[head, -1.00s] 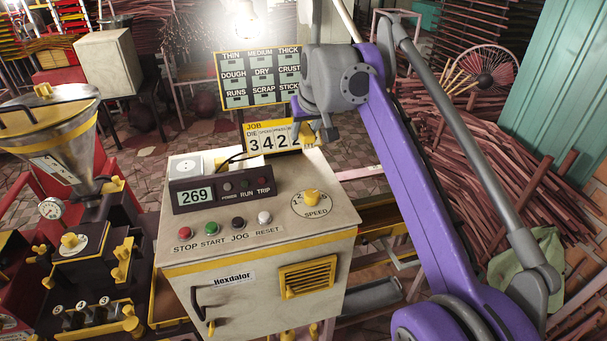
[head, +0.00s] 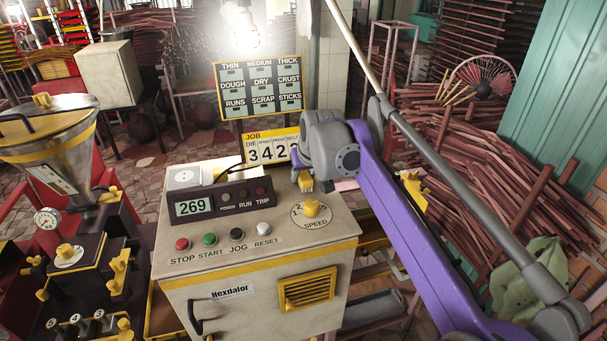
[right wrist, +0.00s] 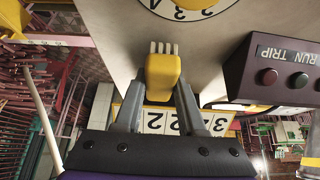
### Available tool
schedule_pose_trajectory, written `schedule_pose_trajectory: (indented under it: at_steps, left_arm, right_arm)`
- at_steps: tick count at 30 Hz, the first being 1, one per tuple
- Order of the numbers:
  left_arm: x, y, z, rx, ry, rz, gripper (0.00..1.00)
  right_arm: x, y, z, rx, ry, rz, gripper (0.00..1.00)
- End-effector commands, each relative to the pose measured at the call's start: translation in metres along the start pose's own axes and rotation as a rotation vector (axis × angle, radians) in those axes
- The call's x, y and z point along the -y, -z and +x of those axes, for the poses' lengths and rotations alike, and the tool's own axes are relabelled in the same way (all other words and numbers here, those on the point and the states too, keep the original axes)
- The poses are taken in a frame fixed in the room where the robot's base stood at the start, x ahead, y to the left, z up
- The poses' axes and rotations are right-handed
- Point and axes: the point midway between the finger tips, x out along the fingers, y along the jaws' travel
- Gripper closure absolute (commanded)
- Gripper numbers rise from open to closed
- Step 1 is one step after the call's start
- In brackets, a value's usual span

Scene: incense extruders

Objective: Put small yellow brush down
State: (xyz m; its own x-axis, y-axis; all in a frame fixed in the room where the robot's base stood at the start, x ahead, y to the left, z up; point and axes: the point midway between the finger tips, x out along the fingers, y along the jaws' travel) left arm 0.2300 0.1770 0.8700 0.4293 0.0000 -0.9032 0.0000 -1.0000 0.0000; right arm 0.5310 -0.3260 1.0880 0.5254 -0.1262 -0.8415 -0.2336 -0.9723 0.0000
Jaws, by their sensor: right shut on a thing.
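The small yellow brush (right wrist: 163,75) shows in the right wrist view, with a yellow body and pale bristles pointing away from the gripper. My right gripper (right wrist: 160,98) is shut on it, one grey finger on each side. In the head view the brush (head: 306,182) is a small yellow block under my right gripper (head: 305,172). It is at the back right of the pale control cabinet's top (head: 270,190), just behind the speed knob (head: 312,208). I cannot tell whether the bristles touch the top. My left gripper is not in view.
The cabinet top carries a display box (head: 220,199) and several coloured buttons on its left. The job number board (head: 270,147) stands close behind the gripper. A metal hopper (head: 52,140) stands at left. Bundles of reddish sticks (head: 470,170) fill the right.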

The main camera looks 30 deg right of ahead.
Motion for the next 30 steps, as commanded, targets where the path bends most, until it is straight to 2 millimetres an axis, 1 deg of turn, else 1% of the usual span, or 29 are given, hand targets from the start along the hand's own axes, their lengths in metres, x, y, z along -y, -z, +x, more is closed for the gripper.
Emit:
schedule_pose_trajectory:
  at_steps: [16, 17, 18, 21, 30]
  left_arm:
    - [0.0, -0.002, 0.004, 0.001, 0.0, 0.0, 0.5]
    - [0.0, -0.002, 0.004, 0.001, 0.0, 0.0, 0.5]
    - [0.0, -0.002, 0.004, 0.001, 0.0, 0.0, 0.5]
    - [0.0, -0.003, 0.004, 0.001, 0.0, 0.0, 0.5]
    - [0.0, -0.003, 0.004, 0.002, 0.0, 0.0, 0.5]
  right_arm:
    - [0.0, -0.007, 0.011, 0.002, 0.0, 0.0, 1.0]
    - [0.0, -0.007, 0.011, 0.003, 0.0, 0.0, 0.56]
    - [0.0, -0.008, 0.011, 0.004, 0.0, 0.0, 0.48]
    - [0.0, -0.008, 0.011, 0.006, 0.001, 0.0, 0.31]
    - [0.002, -0.008, 0.011, 0.006, 0.004, -0.001, 0.31]
